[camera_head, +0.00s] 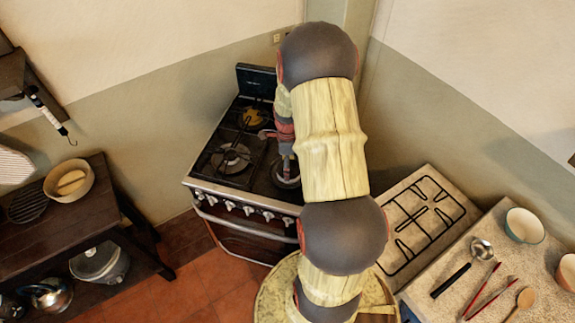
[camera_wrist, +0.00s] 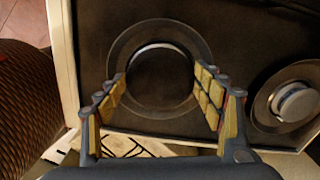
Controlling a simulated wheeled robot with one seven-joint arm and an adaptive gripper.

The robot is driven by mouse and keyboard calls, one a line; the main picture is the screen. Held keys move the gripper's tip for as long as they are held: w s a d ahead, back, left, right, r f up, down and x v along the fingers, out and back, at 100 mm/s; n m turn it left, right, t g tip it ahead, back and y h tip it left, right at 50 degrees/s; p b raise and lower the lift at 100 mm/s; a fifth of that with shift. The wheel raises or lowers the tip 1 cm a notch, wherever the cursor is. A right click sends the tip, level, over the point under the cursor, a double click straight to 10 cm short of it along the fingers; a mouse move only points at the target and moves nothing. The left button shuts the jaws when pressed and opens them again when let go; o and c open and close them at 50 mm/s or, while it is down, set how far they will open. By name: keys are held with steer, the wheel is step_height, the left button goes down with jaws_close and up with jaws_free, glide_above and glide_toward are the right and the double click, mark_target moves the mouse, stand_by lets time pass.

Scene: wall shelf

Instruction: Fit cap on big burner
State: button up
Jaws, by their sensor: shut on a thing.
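The stove (camera_head: 230,190) has its big burner (camera_head: 286,178) at the front right, partly covered by my arm. My gripper (camera_head: 284,155) points down over that burner. In the wrist view, my gripper (camera_wrist: 164,88) is shut on a dark round cap (camera_wrist: 160,82), with one finger at each side. The cap lies over the middle of the big burner, whose ring (camera_wrist: 118,48) shows around it. A bright silver arc shows along the cap's upper edge. I cannot tell whether the cap is seated or held slightly above.
Another burner (camera_wrist: 293,103) is at the right of the wrist view. A dark table (camera_head: 105,190) stands at left.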

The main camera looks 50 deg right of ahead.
steer(key=o, duration=1.3)
steer(key=shift+o, duration=1.4)
steer(key=shift+r+p, duration=2.3)
steer(key=shift+r, duration=1.2)
